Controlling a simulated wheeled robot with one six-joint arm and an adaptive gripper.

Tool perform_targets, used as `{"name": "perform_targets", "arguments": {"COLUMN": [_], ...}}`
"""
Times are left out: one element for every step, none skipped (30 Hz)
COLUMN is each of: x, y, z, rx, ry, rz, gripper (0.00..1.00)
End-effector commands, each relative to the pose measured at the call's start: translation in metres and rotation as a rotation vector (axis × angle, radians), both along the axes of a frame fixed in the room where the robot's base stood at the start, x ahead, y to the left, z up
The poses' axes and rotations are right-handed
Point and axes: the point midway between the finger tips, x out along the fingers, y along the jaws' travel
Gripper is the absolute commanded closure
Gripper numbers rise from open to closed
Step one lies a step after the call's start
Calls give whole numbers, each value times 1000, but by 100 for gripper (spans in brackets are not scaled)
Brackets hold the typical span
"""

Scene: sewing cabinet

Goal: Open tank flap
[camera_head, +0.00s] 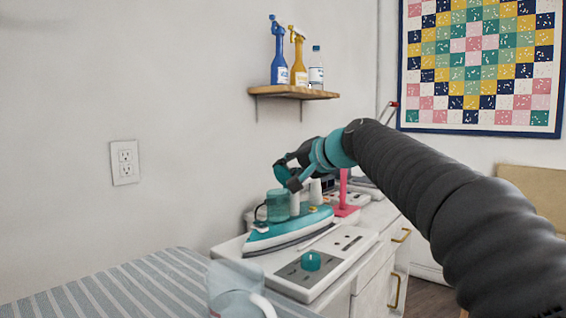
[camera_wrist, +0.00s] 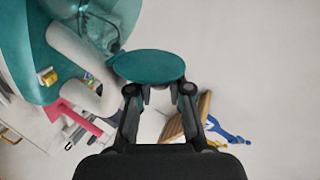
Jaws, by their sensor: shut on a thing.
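The iron (camera_head: 290,229) has a teal body and a white handle and stands on a white unit on the cabinet. In the wrist view its teal body (camera_wrist: 35,75) and white handle (camera_wrist: 75,55) are at the upper left. A round teal flap (camera_wrist: 148,66) is at the fingertips of my gripper (camera_wrist: 159,92), which is shut on it. The flap appears as a wide ellipse beside translucent teal parts; how far it is tilted is unclear. In the head view my gripper (camera_head: 287,176) is just above a translucent teal vessel (camera_head: 277,205), and the flap is hard to make out.
A teal knob (camera_head: 311,261) is on the white unit's front. A clear cup (camera_head: 234,288) stands near the striped board (camera_head: 130,286). A pink stand (camera_head: 343,193) is behind the iron. A wall shelf (camera_head: 292,92) with bottles is above.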

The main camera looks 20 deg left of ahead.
Motion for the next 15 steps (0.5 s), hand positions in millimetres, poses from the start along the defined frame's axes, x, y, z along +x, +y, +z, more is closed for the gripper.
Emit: {"name": "perform_targets", "arguments": {"x": [4,5,6,6,8,9,10,10,11,12,13,13,14,14,14], "y": [-2,-2,-2,-3,-3,-4,-4,-4,-5,-5,-5,-5,-6,-6,-6], "z": [1,1,1,1,0,0,0,0,0,0,-1,-1,-1,-1,-1], "rx": [14,24,36,44,53,63,71,78,86,92,97,103,108,112,117], "ry": [34,58,85,106,125,151,168,185,205,219,232,250,260,270,282], "rz": [-3,-1,-2,-1,-1,-1,-2,-2,-1,-2,-1,-1,-1,-1,-1], "gripper": [100,100,100,100,100,100,100,100,100,100,100,100,100,100,100]}}
